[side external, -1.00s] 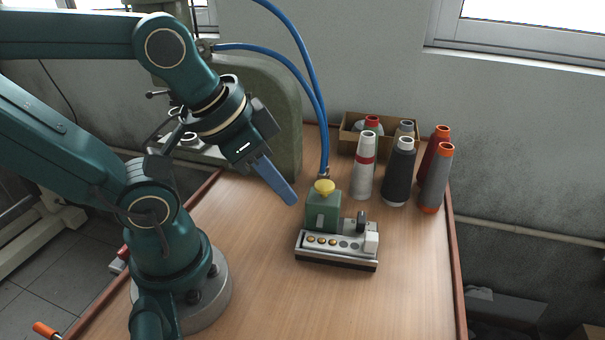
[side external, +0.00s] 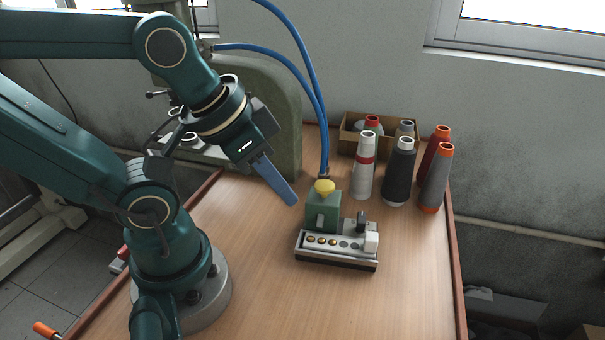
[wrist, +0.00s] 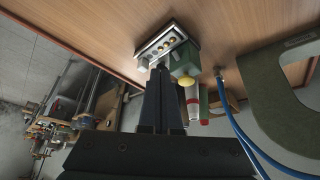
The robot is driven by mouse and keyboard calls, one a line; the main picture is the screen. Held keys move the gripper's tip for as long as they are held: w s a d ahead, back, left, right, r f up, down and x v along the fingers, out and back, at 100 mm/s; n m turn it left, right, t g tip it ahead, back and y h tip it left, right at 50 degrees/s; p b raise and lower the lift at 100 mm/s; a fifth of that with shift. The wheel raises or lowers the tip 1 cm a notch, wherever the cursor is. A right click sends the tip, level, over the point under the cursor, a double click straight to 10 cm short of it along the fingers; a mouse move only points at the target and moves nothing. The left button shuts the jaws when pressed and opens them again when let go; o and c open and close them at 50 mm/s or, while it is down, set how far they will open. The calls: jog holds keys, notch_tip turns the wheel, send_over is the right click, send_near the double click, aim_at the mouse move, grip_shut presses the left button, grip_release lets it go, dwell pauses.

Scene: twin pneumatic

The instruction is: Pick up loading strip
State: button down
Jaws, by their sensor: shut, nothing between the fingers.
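The loading strip appears to be the pale strip (side external: 335,244) with several brass-coloured round pieces and some dark round spots. It lies along the front of a small fixture (side external: 336,262) on the table. In the wrist view the strip (wrist: 166,45) shows just beyond the fingertips. My gripper (side external: 293,203) is shut and empty, tilted down, above and to the left of the fixture, apart from it. In the wrist view the closed fingers of my gripper (wrist: 159,70) cover part of the fixture's near side.
A green block (side external: 322,211) with a yellow knob (side external: 324,187) stands behind the strip. A white block (side external: 371,242) and a dark lever (side external: 361,219) are at its right end. Several thread cones (side external: 398,175) stand behind; blue hoses (side external: 321,110) hang nearby. The front table (side external: 330,305) is clear.

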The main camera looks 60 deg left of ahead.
jog(key=c, duration=0.6)
grip_release()
jog(key=shift+o, duration=0.2)
